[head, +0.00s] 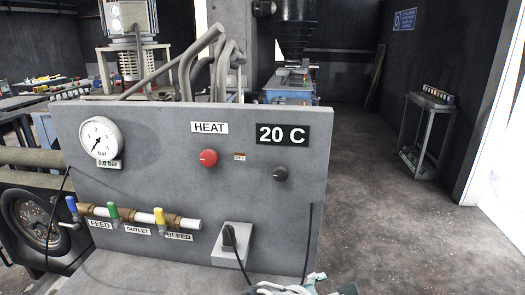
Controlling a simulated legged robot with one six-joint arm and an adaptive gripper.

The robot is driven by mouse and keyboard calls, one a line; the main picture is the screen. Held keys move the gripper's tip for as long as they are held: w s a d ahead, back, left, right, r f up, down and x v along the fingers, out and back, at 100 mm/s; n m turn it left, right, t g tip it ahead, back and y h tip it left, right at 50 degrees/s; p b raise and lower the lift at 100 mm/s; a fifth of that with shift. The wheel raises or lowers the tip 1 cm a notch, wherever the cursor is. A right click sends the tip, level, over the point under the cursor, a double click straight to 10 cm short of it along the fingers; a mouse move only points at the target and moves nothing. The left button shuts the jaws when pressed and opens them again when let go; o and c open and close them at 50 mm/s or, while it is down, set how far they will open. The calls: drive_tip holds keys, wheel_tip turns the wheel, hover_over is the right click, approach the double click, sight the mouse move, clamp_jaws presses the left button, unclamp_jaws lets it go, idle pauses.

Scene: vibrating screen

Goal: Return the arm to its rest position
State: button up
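Only the top of what appears to be my arm and gripper (288,288) shows at the bottom edge, right of centre. It is pale with dark parts and mostly cut off by the frame. I cannot tell whether its fingers are open or shut, or whether it holds anything. It is below and in front of the grey control panel (180,160); any contact is not visible.
The panel carries a pressure gauge (101,138), a red knob (208,158), a dark knob (280,173), a pipe with coloured valves (135,217) and a plugged socket (232,245). A small stand (427,135) is at right. The floor (385,220) between is clear.

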drive_tip(key=s+d+r+m+g+y, duration=0.2)
drive_tip(key=s+m+y, duration=0.7)
drive_tip(key=m, duration=0.9)
drive_tip(key=shift+s+d+r+m, duration=0.15)
drive_tip(key=shift+d+m, duration=0.25)
drive_tip(key=shift+d, duration=0.3)
idle(0.3)
